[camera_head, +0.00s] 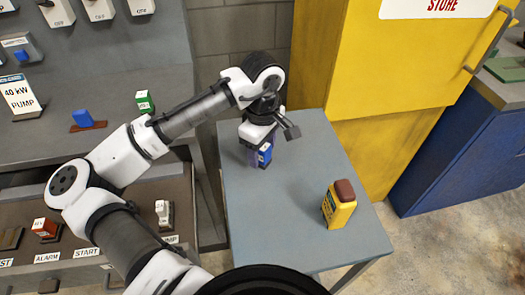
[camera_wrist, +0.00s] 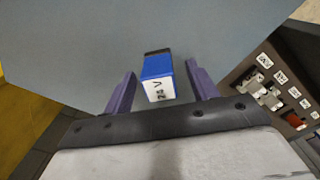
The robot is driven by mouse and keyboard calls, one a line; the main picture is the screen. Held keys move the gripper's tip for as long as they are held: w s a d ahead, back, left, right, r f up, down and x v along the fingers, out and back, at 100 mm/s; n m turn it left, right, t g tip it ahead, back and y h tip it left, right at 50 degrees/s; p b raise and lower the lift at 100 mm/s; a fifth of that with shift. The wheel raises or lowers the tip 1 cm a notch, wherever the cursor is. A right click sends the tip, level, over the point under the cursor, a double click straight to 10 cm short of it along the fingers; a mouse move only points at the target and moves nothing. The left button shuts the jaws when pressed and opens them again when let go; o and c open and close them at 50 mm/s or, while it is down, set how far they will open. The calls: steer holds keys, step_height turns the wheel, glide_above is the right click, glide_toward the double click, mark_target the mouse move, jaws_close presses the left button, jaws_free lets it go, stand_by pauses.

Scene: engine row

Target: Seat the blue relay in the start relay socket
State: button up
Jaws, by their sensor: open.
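The blue relay (camera_head: 265,155) stands on the grey table (camera_head: 300,240) under my gripper (camera_head: 260,150). In the wrist view the blue relay (camera_wrist: 158,78) has a white face marked 24 V. It lies between the two purple fingers of my gripper (camera_wrist: 160,72), which is open, with a gap showing on both sides. The START label (camera_head: 87,253) is on the lower shelf at left. The socket above that label is hidden behind my arm.
A red relay (camera_head: 45,228) and a white relay (camera_head: 163,212) sit on the lower shelf. A yellow cabinet (camera_head: 370,90) stands behind the table. The table's front middle is clear.

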steer(key=shift+f, duration=0.5)
steer(key=c, duration=1.1)
steer(key=shift+r, duration=0.1)
step_height(320, 180, up, 20)
steer(key=shift+f+b, duration=0.1)
steer(key=shift+b, duration=0.4)
